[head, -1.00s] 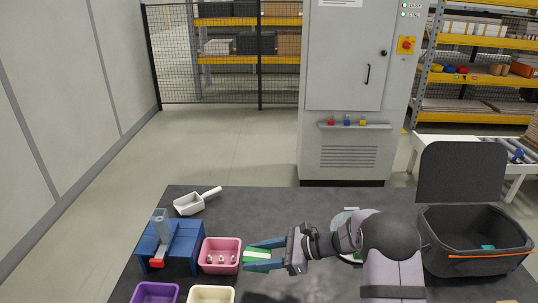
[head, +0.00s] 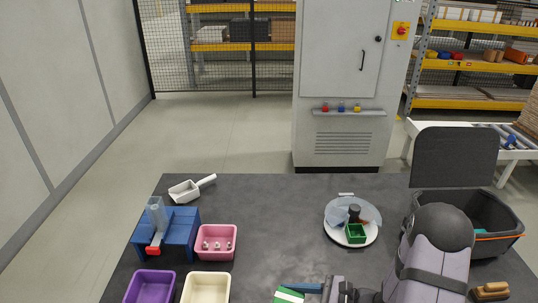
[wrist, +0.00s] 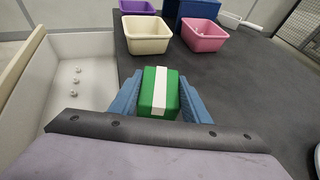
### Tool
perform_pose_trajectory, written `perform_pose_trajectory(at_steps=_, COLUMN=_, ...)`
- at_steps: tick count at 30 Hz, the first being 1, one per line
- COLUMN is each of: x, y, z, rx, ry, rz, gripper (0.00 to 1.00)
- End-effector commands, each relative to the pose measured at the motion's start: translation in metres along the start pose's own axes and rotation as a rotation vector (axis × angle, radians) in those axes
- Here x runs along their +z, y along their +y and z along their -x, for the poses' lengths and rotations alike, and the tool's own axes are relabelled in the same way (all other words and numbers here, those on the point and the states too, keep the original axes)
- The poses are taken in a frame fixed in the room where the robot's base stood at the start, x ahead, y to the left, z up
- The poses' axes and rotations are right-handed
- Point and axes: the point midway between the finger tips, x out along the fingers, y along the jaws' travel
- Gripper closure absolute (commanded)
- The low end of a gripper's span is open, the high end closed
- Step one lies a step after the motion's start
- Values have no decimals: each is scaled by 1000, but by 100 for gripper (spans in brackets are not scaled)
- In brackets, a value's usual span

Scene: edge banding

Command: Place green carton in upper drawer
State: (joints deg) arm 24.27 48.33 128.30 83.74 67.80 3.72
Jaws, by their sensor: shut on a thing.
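The green carton with a white band (wrist: 157,92) is held between the blue fingers of my gripper (wrist: 158,95) in the wrist view. In the head view the carton (head: 288,296) shows at the bottom edge, partly cut off, with my gripper (head: 305,290) beside it. An open, pale drawer-like compartment (wrist: 75,50) lies to the left of my gripper in the wrist view, with several small metallic pieces in it. I cannot tell whether it is the upper drawer. No drawer shows in the head view.
Cream (head: 206,290), purple (head: 150,288) and pink (head: 215,243) bins stand at the table's left, near a blue stand (head: 180,228) and white scoop (head: 185,190). A plate with items (head: 345,240) and a dark open case (head: 495,218) are on the right. The middle table is clear.

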Motion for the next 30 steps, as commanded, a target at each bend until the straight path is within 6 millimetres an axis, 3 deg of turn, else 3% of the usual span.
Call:
perform_pose_trajectory(at_steps=1, x=-6, y=-5, z=15, rx=-53, ry=-1, rz=-22, gripper=80)
perform_pose_trajectory(at_steps=6, x=-21, y=-26, z=52, rx=-172, ry=-1, rz=-68, gripper=80)
perform_pose_trajectory(at_steps=12, x=-31, y=-37, z=76, rx=-246, ry=-1, rz=-99, gripper=80)
perform_pose_trajectory(at_steps=30, x=-33, y=-40, z=82, rx=-261, ry=-1, rz=-106, gripper=80)
